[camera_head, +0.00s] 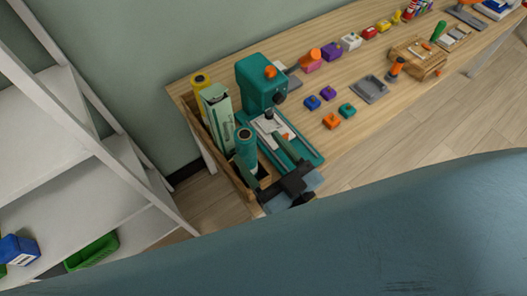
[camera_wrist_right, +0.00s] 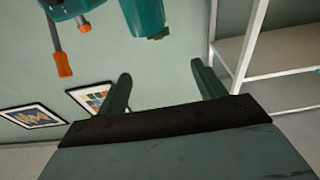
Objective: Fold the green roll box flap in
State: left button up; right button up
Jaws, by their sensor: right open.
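A tall pale green box (camera_head: 217,115), which looks like the green roll box, stands upright in a wooden bin (camera_head: 236,181) at the table's left end. A pale flap shows at its top; I cannot tell its exact angle. My right gripper (camera_head: 259,150) is open, over the near end of the bin, below and right of the box, apart from it. In the right wrist view the two dark green fingers (camera_wrist_right: 161,72) are spread with nothing held between them. The box is not clearly seen there. My left gripper is not in view.
A teal roll (camera_head: 246,146) and a yellow roll (camera_head: 202,82) stand in the same bin. A teal drill press (camera_head: 262,82) stands right beside it; orange-tipped handles (camera_wrist_right: 62,62) show in the wrist view. A white shelf (camera_head: 85,170) is at left. Small coloured parts lie farther along the table.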

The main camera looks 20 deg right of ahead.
jog(key=shift+r, duration=0.1)
jog(key=shift+c, duration=1)
jog(key=shift+g, duration=0.7)
jog(key=w+r, duration=0.1)
jog(key=r, duration=0.1)
jog(key=w+a+r+p, duration=0.1)
jog(key=w+r, duration=0.1)
jog(key=w+r+p, duration=0.1)
jog(key=w+r, duration=0.1)
jog(key=r, duration=0.1)
jog(key=shift+w+a+r, duration=0.1)
jog(key=shift+w+a, duration=0.1)
grip_shut()
jog(key=p, duration=0.2)
send_over(222, 93)
jog(key=s, duration=0.1)
jog(key=f, duration=0.1)
jog(key=s+f, duration=0.1)
jog(key=f, duration=0.1)
jog(key=shift+f+b, duration=0.2)
jog(key=shift+b, duration=0.15)
jog(key=shift+s+f, duration=0.2)
jog(key=shift+f, duration=0.1)
